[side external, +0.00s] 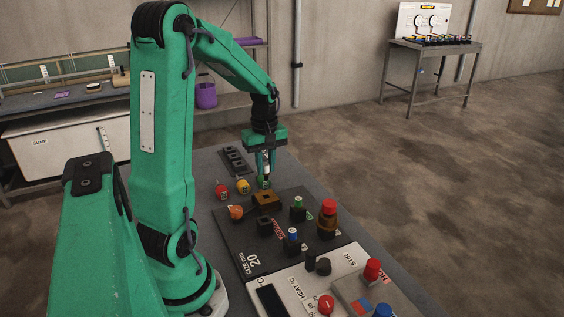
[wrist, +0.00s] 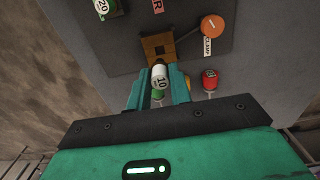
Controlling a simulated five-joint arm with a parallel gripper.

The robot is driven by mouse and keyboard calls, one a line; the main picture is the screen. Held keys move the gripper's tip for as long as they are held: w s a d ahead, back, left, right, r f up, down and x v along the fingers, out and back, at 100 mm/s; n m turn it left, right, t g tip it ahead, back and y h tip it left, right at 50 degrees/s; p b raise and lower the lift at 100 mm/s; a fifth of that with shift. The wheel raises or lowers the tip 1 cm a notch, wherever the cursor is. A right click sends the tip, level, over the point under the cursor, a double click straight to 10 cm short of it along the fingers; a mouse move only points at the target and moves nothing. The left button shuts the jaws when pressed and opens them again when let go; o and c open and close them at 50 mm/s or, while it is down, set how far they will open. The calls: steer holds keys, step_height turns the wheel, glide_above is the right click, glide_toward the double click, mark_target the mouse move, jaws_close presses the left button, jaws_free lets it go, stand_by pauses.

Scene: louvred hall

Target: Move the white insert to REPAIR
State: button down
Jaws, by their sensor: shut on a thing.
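My gripper (side external: 264,178) points down at the far end of the dark board. In the wrist view (wrist: 160,85) its fingers are shut around a white insert (wrist: 159,75) marked 10, with green at its lower end. In the side view the fingers mostly hide it. A brown block (wrist: 157,46) with a square hole lies just ahead of the insert; it also shows in the side view (side external: 266,199). A pink label (wrist: 157,6) shows an R, the rest cut off. In the side view a pink label (side external: 280,229) is too small to read.
A red insert (side external: 222,192) and a yellow insert (side external: 243,186) stand off the board. An orange knob (side external: 236,212), a green-topped holder (side external: 298,203), a blue-topped holder (side external: 291,236) and a tall red-topped post (side external: 328,217) stand on it. A dark rack (side external: 235,160) lies behind.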

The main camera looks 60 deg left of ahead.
steer(key=s+d+r, duration=0.2)
steer(key=s+d, duration=0.2)
steer(key=d, duration=0.5)
steer(key=shift+s+d, duration=0.2)
steer(key=shift+s, duration=0.05)
steer(key=shift+f, duration=0.2)
step_height(320, 180, down, 6)
steer(key=shift+f, duration=0.15)
stand_by(0.4)
steer(key=shift+f, duration=1.25)
stand_by(0.8)
steer(key=c, duration=1.2)
jaws_free()
steer(key=shift+r, duration=0.15)
steer(key=shift+r, duration=2.4)
